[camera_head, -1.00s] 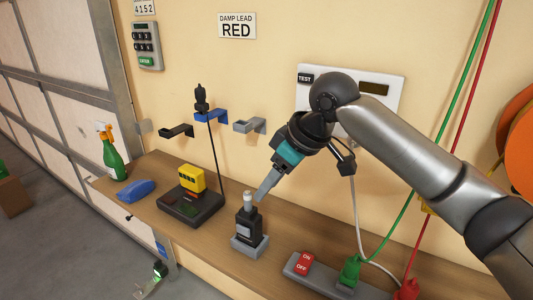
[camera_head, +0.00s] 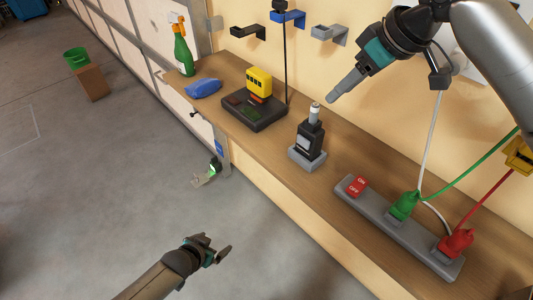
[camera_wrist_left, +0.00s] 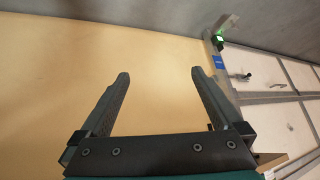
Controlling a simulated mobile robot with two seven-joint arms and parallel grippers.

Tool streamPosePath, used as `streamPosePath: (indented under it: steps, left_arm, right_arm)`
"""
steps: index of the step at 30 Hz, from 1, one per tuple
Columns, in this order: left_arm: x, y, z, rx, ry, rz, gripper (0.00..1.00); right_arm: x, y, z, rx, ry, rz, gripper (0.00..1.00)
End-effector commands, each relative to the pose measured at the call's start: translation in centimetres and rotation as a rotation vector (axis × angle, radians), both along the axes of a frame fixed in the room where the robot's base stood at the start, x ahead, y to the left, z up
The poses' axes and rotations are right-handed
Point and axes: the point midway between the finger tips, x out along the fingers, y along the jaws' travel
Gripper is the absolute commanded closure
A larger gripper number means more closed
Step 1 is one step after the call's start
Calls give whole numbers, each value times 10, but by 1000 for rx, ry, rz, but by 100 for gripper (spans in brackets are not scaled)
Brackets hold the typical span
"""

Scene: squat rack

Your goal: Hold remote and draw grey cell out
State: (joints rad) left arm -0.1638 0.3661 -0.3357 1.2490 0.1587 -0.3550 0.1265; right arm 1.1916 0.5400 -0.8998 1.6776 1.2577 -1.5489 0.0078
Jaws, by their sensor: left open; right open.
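A black remote (camera_head: 308,140) stands upright in a grey holder (camera_head: 308,161) on the wooden shelf. A pale grey cell (camera_head: 314,113) sticks up out of its top. My right gripper (camera_head: 335,98) is open and empty, just above and right of the cell and apart from it. My left gripper (camera_head: 218,247) is open and empty, low over the floor in front of the shelf, well away from the remote.
Left of the remote are a dark tray (camera_head: 238,113) with a yellow device (camera_head: 258,82), a blue cloth (camera_head: 203,87) and a green spray bottle (camera_head: 183,52). Right is a power strip (camera_head: 385,228) with green and red plugs. Brackets (camera_head: 329,32) jut from the wall.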

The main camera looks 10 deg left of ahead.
Motion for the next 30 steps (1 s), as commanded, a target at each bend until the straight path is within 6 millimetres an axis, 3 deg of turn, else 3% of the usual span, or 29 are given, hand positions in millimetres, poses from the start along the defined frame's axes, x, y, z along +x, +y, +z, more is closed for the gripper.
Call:
streamPosePath:
  steps: [1, 6, 12, 17, 21, 24, 30]
  left_arm:
    - [21, -3, 22, -11, -49, -17, 0]
    - [70, -22, 92, -62, -178, -74, 0]
    - [101, -56, 177, -132, -304, -167, 0]
    - [106, -87, 241, -190, -384, -255, 0]
    - [98, -113, 287, -236, -429, -332, 0]
    - [89, -127, 310, -262, -445, -375, 0]
    - [79, -141, 333, -288, -462, -420, 0]
  right_arm:
    - [0, 0, 0, 0, 0, 0, 50]
    - [0, 0, 0, 0, 0, 0, 50]
    - [0, 0, 0, 0, 0, 0, 50]
    - [0, 0, 0, 0, 0, 0, 50]
    - [0, 0, 0, 0, 0, 0, 50]
    - [0, 0, 0, 0, 0, 0, 50]
    - [0, 0, 0, 0, 0, 0, 50]
